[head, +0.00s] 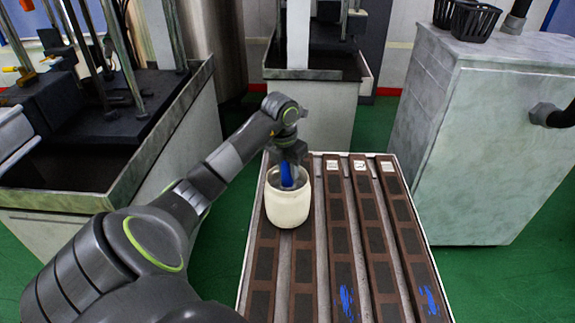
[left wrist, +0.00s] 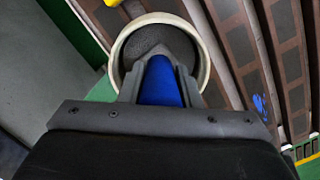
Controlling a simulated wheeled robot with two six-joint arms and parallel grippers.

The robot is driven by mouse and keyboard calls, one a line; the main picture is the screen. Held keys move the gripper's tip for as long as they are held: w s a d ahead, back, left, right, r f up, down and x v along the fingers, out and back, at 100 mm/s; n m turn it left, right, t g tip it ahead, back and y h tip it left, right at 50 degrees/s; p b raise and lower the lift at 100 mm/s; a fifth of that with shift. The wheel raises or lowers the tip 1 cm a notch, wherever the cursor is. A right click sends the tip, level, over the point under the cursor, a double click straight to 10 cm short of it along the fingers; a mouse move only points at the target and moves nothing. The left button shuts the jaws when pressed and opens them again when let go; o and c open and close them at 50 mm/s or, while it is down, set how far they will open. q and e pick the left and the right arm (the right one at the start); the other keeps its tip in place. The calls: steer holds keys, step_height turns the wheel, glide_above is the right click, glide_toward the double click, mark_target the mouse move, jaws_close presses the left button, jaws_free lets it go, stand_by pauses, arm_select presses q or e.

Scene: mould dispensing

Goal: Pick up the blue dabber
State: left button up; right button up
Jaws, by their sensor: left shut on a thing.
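The blue dabber (head: 287,174) stands in the white jar (head: 288,208), its upper part showing above the rim. My left gripper (head: 291,153) is above the jar, pointing down, and is shut on the blue dabber. In the left wrist view the blue dabber (left wrist: 160,84) lies between the two fingers of my left gripper (left wrist: 158,82). The jar (left wrist: 203,62) is beyond it, with a dark inside. The dabber's lower end is hidden in the jar. My right gripper is not in view.
The jar stands on a tray (head: 247,262) with several long brown mould strips (head: 341,232), some with blue smears. A grey cabinet (head: 480,150) stands at right. Machines with metal basins stand at left and behind. Green floor (head: 373,128) shows between them.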

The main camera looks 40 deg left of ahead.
arm_select(q)
step_height(320, 180, up, 5)
steer(key=shift+r+b, duration=0.1)
steer(key=shift+b, duration=0.6)
step_height(320, 180, up, 3)
steer(key=p, duration=0.3)
steer(key=shift+r, duration=0.2)
steer(key=shift+r+p, duration=0.7)
steer(key=shift+p, duration=0.05)
step_height(320, 180, down, 9)
steer(key=b, duration=0.7)
steer(key=shift+b, duration=0.4)
steer(key=shift+f+b, duration=0.55)
stand_by(0.6)
steer(key=shift+r+p, duration=1)
steer(key=shift+r, duration=0.55)
step_height(320, 180, up, 4)
steer(key=p, duration=0.4)
